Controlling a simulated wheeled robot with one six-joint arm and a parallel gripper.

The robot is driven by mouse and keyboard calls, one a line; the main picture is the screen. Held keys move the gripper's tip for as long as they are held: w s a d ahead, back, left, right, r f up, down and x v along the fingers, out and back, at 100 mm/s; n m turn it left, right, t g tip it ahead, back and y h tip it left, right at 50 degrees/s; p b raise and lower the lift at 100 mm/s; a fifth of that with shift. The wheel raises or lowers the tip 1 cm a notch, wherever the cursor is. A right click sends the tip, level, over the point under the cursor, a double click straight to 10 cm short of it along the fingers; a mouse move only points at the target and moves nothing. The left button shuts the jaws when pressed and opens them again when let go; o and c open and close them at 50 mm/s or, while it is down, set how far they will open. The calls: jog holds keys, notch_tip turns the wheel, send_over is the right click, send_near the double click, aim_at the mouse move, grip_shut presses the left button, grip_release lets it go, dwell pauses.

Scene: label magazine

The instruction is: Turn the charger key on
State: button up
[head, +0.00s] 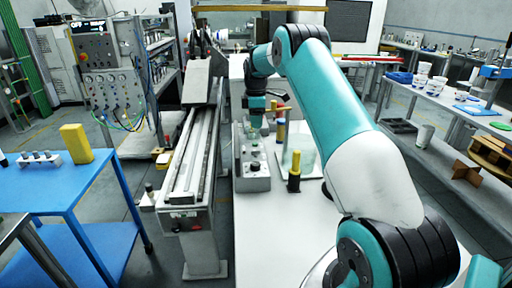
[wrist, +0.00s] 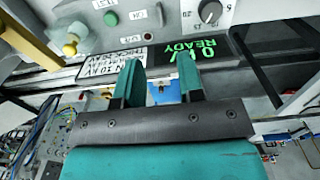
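My gripper (head: 256,122) hangs above a grey control box (head: 254,184) on the white bench. In the wrist view its two teal fingers (wrist: 160,75) are apart with nothing between them. A grey panel (wrist: 160,35) lies beyond the fingertips. It carries a black rotary knob (wrist: 210,12), a green button (wrist: 110,18), a yellow knob (wrist: 70,48) and a white label plate (wrist: 110,63). A dark display (wrist: 200,49) with upside-down green text, including READY, is beyond the right finger. I cannot tell which part is the charger key.
A yellow-topped black post (head: 294,170) stands right of the control box, near a clear panel (head: 305,160). A long rail (head: 190,165) runs along the left. A blue table (head: 60,185) with a yellow block (head: 76,144) is farther left. The near white bench top is clear.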

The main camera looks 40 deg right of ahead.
aim_at(256, 151)
notch_tip(256, 151, down, 12)
jog(key=p, duration=0.3)
jog(key=shift+r, duration=0.1)
grip_shut()
